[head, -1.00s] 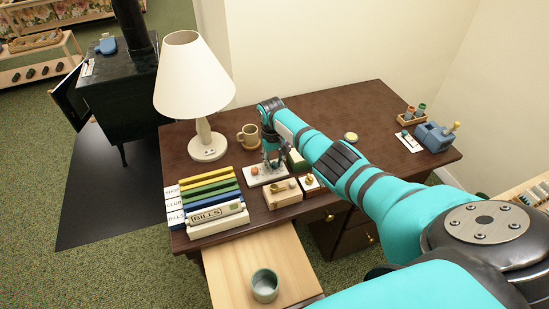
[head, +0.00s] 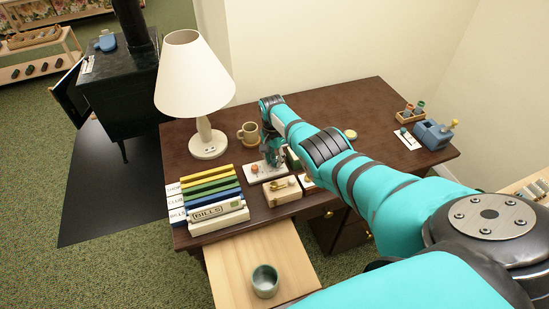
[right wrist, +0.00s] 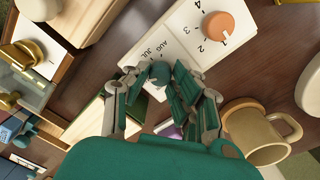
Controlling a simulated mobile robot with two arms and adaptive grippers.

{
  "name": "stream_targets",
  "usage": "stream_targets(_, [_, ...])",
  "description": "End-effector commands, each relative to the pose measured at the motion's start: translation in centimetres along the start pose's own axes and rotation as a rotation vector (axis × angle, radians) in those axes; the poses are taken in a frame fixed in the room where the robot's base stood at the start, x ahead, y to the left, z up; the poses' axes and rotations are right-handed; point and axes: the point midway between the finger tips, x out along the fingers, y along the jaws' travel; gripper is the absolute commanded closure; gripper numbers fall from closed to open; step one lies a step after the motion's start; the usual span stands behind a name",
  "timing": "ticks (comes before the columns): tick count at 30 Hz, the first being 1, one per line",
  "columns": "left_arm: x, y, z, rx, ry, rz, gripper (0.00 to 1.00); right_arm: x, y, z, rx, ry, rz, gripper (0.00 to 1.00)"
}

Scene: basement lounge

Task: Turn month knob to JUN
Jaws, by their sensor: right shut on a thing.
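The white dial panel (head: 272,176) lies on the dark desk in the head view; it also shows in the right wrist view (right wrist: 183,22). It carries an orange knob (right wrist: 218,26) beside the numbers 2, 3 and 4. The labels AUG and JUL are readable beside the fingers. My right gripper (right wrist: 160,76) is shut on the month knob, which the fingers mostly hide; its pointer cannot be read. In the head view my right gripper (head: 271,154) is small over the panel. My left gripper is not in view.
A tan mug (head: 248,133) stands close behind the gripper, also in the right wrist view (right wrist: 256,140). A cream box (head: 284,192) sits in front of the panel. A lamp (head: 207,140) and several coloured files (head: 212,184) are to the left.

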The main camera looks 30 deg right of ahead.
Motion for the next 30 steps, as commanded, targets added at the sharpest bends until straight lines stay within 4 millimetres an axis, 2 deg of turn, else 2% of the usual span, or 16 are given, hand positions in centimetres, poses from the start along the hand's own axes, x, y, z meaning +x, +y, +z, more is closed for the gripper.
stream_targets(12, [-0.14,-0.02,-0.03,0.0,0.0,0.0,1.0,-0.11,0.02,-0.11,0.262,-0.01,-0.001,1.0])
stream_targets(30, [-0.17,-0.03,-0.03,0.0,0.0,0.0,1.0,-0.11,0.02,-0.12,0.334,-0.014,-0.001,1.0])
